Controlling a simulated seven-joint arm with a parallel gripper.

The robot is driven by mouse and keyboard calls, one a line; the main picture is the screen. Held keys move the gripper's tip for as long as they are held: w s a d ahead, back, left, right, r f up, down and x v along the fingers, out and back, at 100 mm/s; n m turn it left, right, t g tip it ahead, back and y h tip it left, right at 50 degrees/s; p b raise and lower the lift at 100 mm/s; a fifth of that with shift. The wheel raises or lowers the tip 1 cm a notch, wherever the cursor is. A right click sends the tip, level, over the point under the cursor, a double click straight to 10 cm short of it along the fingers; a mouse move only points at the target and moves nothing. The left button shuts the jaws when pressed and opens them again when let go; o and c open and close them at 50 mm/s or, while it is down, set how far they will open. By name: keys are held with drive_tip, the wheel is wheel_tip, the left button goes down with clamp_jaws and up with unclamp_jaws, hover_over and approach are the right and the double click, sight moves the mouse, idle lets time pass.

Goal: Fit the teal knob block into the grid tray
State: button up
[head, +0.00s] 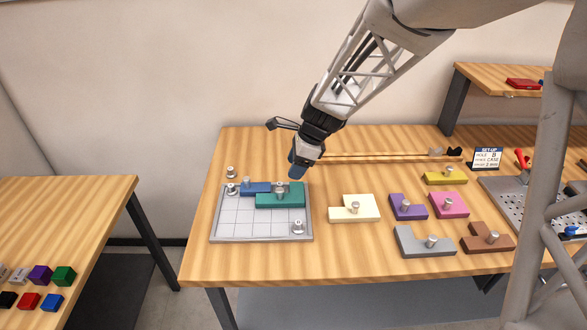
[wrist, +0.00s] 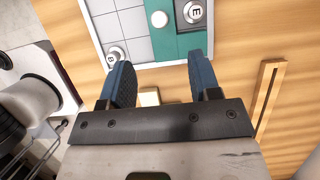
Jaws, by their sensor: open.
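The teal knob block (head: 292,201) lies at the back right of the grid tray (head: 233,228), its knob upright. It looks level and within the tray's edge; I cannot tell if it is fully seated. Beside it on the left, a blue block (head: 256,187) lies along the tray's back edge. My gripper (head: 297,170) is open and empty, above and just behind the teal block. In the wrist view the teal block (wrist: 168,48) shows beyond my parted blue fingertips (wrist: 159,60), apart from them. The tray's grid (wrist: 123,22) shows there too.
Cream (head: 366,203), purple (head: 396,200), pink (head: 442,204), yellow (head: 438,179), grey (head: 411,246) and brown (head: 474,243) knob blocks lie right of the tray. A metal knob (head: 298,227) stands at the tray's front right. The table's front strip is clear.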

idle(0.8)
drive_tip(key=s+d+r+n+t+h, duration=0.1)
drive_tip(key=s+d+r+n, duration=0.3)
drive_tip(key=s, duration=0.6)
drive_tip(key=s+d+r+n+h, duration=0.2)
drive_tip(key=s+d+r+n, duration=0.2)
drive_tip(key=s+d+n, duration=0.2)
drive_tip(key=s+d+r+n+t+h, duration=0.1)
drive_tip(key=s+d+r+n, duration=0.3)
drive_tip(key=s, duration=1.1)
drive_tip(key=d+n, duration=0.1)
drive_tip(key=n, duration=0.2)
drive_tip(key=shift+d+n+t+h, duration=0.3)
drive_tip(key=shift+d+n, duration=0.1)
